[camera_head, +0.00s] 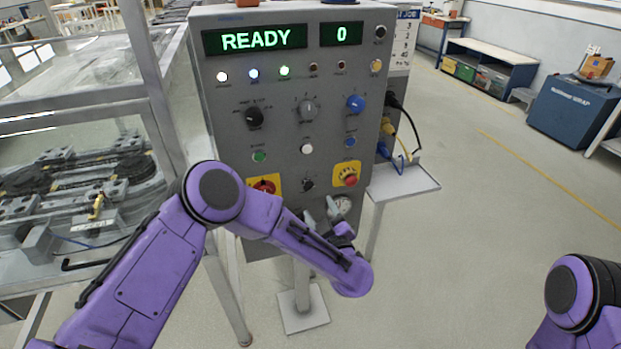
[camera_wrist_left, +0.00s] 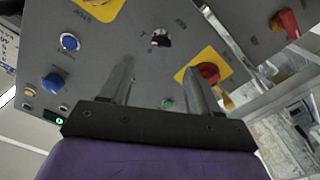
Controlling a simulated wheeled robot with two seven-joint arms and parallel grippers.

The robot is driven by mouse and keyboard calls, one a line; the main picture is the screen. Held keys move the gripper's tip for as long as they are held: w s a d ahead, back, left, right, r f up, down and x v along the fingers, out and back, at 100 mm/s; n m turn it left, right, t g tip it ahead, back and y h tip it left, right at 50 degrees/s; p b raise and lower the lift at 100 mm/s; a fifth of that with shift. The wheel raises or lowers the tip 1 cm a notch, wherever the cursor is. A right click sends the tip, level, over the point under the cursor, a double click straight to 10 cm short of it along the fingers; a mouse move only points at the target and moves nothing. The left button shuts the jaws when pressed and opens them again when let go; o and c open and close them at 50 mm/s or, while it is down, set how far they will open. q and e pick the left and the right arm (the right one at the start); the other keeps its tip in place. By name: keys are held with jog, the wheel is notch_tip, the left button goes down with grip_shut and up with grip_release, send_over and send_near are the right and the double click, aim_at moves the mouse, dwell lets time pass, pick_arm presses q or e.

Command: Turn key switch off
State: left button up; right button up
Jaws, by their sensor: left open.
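The grey control panel (camera_head: 290,125) faces me. The key switch (camera_head: 308,185) is a small black switch low on it, between two yellow plates. In the left wrist view the key switch (camera_wrist_left: 160,38) shows beyond and between my fingertips, with a small light mark on it. My left gripper (camera_head: 321,212) is just below the switch in the head view. In the left wrist view my left gripper (camera_wrist_left: 160,68) is open, with nothing between its fingers. I cannot tell the exact gap to the panel. My right gripper is out of view.
A red emergency button (camera_head: 347,176) and a red rotary knob (camera_head: 264,185) flank the switch on yellow plates. The display (camera_head: 255,39) reads READY. A small shelf (camera_head: 403,181) with cables juts out right.

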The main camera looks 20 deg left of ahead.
aim_at(310, 189)
pick_arm(q)
jog(key=p+x, duration=0.2)
jog(key=x, duration=0.7)
jog(key=shift+w+a+f, duration=0.15)
jog(key=shift+w+a, duration=0.05)
jog(key=c, duration=1)
